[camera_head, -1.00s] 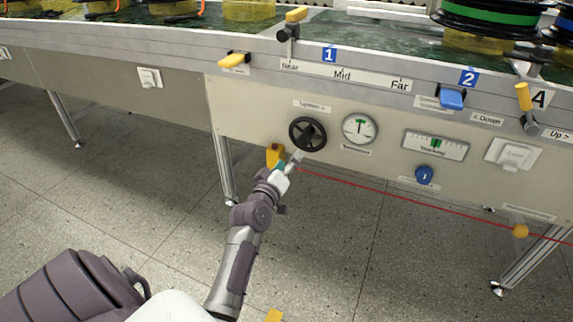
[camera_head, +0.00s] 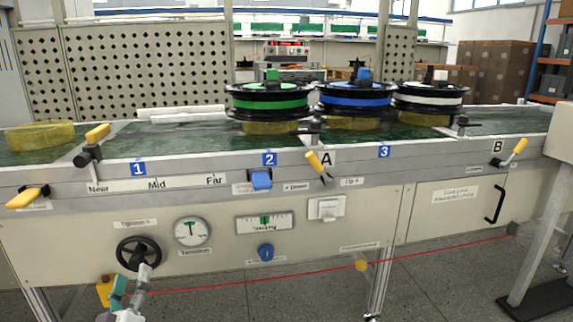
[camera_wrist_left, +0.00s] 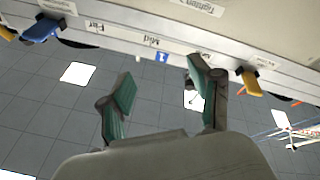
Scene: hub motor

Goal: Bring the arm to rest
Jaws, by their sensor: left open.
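My left gripper (camera_head: 131,286) is at the lower left of the head view, just below the black handwheel (camera_head: 139,254) on the conveyor's front panel. The wrist view shows its two teal-padded fingers (camera_wrist_left: 160,76) spread wide with nothing between them. That view looks up past the panel edge, with the scale labels upside down. In the head view one finger overlaps the lower rim of the wheel; I cannot tell whether they touch. Most of my left arm is out of the frame. My right gripper is not in view.
The panel carries a round gauge (camera_head: 192,231), a tracking scale (camera_head: 264,223), a blue knob (camera_head: 266,252) and a white switch (camera_head: 326,208). Yellow-handled levers (camera_head: 92,145) stick out along the conveyor edge. A red cord (camera_head: 300,273) runs low across the front. Spools (camera_head: 268,101) stand on the belt.

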